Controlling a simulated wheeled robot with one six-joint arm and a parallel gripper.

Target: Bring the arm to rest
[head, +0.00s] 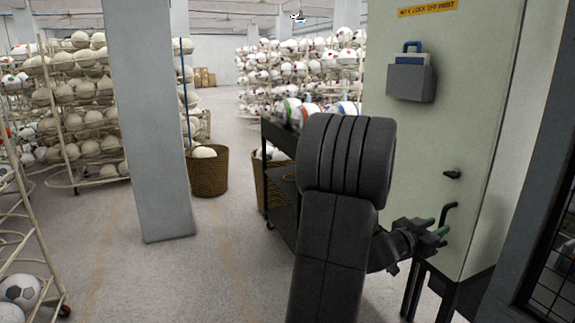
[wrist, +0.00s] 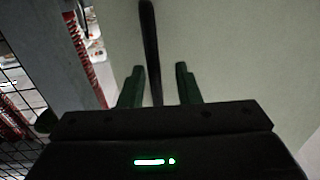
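My arm (head: 335,240) is raised in front of me and bends to the right. My gripper (head: 442,232) is beside the pale cabinet, close to a black bar handle (head: 450,212). In the wrist view the two green fingers of my gripper (wrist: 160,82) stand apart, with nothing clamped between them. The black bar (wrist: 150,45) shows in the gap between the fingers, and neither finger visibly touches it. How far the bar lies from the fingers in depth is hard to tell.
The cabinet (head: 425,140) carries a grey box (head: 411,83) with a blue-handled thing. A dark mesh panel (head: 552,265) stands at right. A dark cart (head: 281,205) is behind my arm. A pillar (head: 147,120), basket (head: 209,178) and ball racks stand left; the left-centre floor is clear.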

